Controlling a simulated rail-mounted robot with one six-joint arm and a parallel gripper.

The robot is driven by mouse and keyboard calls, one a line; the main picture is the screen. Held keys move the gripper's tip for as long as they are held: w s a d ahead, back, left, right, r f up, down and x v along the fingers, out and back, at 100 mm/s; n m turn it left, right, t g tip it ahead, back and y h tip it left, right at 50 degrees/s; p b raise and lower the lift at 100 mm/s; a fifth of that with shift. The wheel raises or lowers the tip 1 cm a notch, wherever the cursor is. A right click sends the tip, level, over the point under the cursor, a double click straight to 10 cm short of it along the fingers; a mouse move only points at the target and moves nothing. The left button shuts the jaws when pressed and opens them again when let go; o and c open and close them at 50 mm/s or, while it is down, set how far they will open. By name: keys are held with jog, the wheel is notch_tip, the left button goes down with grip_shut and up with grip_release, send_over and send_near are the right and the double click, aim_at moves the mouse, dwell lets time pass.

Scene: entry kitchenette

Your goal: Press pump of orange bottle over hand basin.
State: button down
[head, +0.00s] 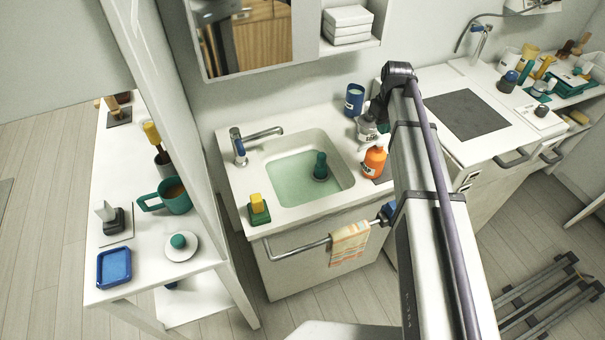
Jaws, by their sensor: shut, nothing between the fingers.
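The orange bottle (375,162) stands upright on the counter, just right of the basin. It has a white label and a pale pump top with a spout towards the left. The hand basin (290,172) is white, with pale green water and a dark green object in it. My gripper (369,132) shows small at the end of my arm, above and slightly behind the bottle's top. It is shut and empty. I cannot tell whether it touches the pump. My arm hides part of the counter right of the bottle.
A blue cup (354,100) stands behind the bottle. The tap (258,134) is at the basin's back left, and a green and yellow sponge (258,208) is at its front left. A striped towel (349,243) hangs on the front rail. A mirror cabinet (245,38) overhangs the back.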

notch_tip(320, 180, up, 6)
jog(key=p, duration=0.4)
jog(key=shift+f+p, duration=0.25)
jog(key=shift+p, duration=0.05)
jog(key=s+f+m+b, duration=0.2)
jog(key=s+m, duration=0.3)
jog(key=s, duration=2)
jog(key=shift+w+f, duration=0.1)
